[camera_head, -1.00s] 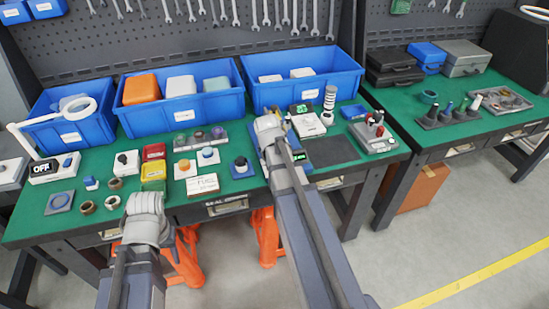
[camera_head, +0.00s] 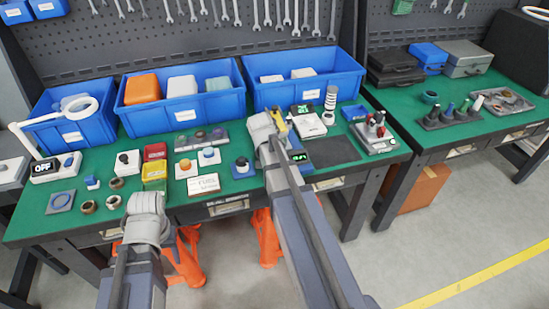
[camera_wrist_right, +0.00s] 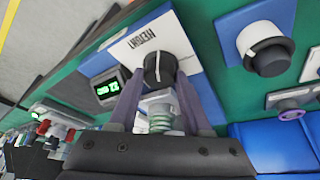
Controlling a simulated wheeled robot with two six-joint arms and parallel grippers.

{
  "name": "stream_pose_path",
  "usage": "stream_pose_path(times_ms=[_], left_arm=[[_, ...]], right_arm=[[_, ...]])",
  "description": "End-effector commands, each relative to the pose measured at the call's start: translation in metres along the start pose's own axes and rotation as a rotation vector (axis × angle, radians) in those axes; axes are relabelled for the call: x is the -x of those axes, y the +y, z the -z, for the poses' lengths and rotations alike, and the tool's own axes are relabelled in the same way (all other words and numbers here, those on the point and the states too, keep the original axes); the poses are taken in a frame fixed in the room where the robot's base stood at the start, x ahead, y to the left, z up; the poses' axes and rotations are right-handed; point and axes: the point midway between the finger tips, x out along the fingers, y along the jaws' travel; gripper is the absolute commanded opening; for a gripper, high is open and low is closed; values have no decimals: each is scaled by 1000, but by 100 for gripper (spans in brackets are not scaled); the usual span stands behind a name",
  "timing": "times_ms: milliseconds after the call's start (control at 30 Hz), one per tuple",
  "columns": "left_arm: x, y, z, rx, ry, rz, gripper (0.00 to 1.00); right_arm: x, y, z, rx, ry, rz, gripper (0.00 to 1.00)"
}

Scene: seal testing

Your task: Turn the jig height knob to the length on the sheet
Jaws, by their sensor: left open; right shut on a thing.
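The jig height knob (camera_wrist_right: 159,66) is black with a white pointer line, in the right wrist view. My right gripper (camera_wrist_right: 160,88) is shut on the knob, one finger on each side. A small display (camera_wrist_right: 107,89) with green digits sits beside it; it also shows in the head view (camera_head: 298,156), its digits too small to read surely. My right gripper (camera_head: 268,130) hides the knob in the head view. A white printed card (camera_head: 203,184) lies mid-bench, its text unclear. My left gripper (camera_head: 145,205) is open and empty at the front edge.
Blue bins (camera_head: 182,96) line the back of the green bench (camera_head: 110,160). Another knob on a blue base (camera_head: 242,167) stands left of my right gripper. A dark mat (camera_head: 332,150) and a grey tray with red parts (camera_head: 377,135) are to the right.

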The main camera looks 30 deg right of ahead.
Motion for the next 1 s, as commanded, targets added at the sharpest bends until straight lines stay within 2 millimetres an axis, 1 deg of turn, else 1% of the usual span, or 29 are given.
stream_pose_path(times_ms=[33,67,300,333,667,867,1000], left_arm=[[0,0,0,0,0,0,50],[0,0,0,0,0,0,50],[0,0,0,0,0,0,50],[0,0,0,0,0,0,50],[2,0,0,0,0,0,50],[17,-2,-1,0,0,0,50],[33,-3,-2,0,0,0,50]], right_arm=[[0,0,-1,0,-2,-1,0],[0,0,-1,0,-2,-1,50],[0,0,0,1,-1,0,76],[0,0,0,1,-1,0,78],[3,0,0,1,-1,0,78],[18,0,1,2,-1,0,78],[36,1,1,1,-1,0,78]])
